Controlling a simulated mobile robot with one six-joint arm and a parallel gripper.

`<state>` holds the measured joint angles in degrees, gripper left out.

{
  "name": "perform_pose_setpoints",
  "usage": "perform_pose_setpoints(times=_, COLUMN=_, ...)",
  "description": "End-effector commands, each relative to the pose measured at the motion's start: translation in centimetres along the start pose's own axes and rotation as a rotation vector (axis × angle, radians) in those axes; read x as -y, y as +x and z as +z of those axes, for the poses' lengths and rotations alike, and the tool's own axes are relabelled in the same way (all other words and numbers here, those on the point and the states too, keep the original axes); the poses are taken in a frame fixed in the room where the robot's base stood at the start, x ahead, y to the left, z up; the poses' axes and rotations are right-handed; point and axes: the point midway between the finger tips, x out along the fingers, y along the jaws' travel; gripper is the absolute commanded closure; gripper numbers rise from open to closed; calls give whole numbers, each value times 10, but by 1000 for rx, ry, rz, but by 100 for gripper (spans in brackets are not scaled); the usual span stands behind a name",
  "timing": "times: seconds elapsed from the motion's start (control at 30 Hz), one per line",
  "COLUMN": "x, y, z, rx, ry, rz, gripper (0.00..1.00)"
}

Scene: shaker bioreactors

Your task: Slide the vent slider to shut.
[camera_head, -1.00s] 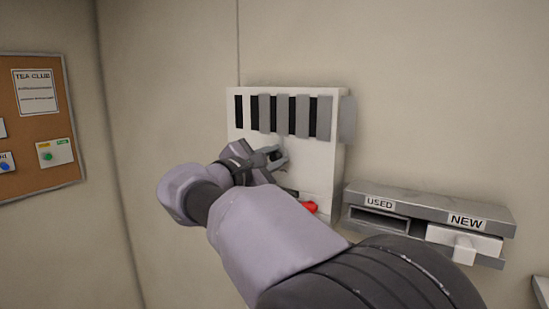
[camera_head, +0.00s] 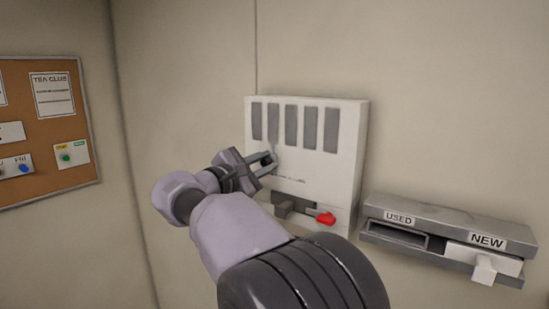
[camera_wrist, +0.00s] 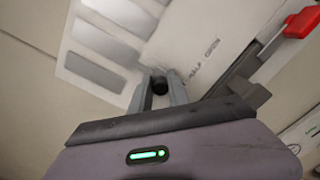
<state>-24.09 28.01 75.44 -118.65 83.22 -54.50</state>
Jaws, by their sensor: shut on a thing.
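The white vent panel (camera_head: 352,150) is on the wall, with a row of grey slats (camera_head: 310,127); no black openings show between them in the head view. The slats also show in the wrist view (camera_wrist: 95,71). My gripper (camera_head: 273,160) is below the slats, in front of the panel's face. In the wrist view its fingertips (camera_wrist: 160,85) close around a small dark knob (camera_wrist: 160,87), which appears to be the vent slider's knob. The fingers hide most of the knob in the head view.
Below the gripper, the panel has a dark slot with a grey block (camera_head: 284,206) and a red handle (camera_head: 325,217). To the right, a shelf-like grey holder (camera_head: 450,225) has "USED" and "NEW" labels. A corkboard (camera_head: 60,185) hangs at left.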

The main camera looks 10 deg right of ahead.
Motion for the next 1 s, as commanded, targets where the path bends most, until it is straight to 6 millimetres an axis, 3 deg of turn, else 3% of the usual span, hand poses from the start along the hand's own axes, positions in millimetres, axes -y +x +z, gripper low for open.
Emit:
perform_pose_setpoints(times=0.3, x=-5, y=-2, z=-3, rx=-5, ry=-5, rz=14, gripper=100)
perform_pose_setpoints(times=0.33, x=-5, y=-2, z=-3, rx=-5, ry=-5, rz=14, gripper=75)
perform_pose_setpoints(times=0.43, x=-4, y=-2, z=-3, rx=-5, ry=-4, rz=13, gripper=57)
perform_pose_setpoints(times=0.77, x=-4, y=-4, z=-3, rx=-5, ry=-4, rz=11, gripper=57)
perform_pose_setpoints(times=0.87, x=-3, y=-15, z=-4, rx=-6, ry=-3, rz=12, gripper=57)
perform_pose_setpoints(times=1.0, x=-2, y=-49, z=-5, rx=-8, ry=-2, rz=14, gripper=57)
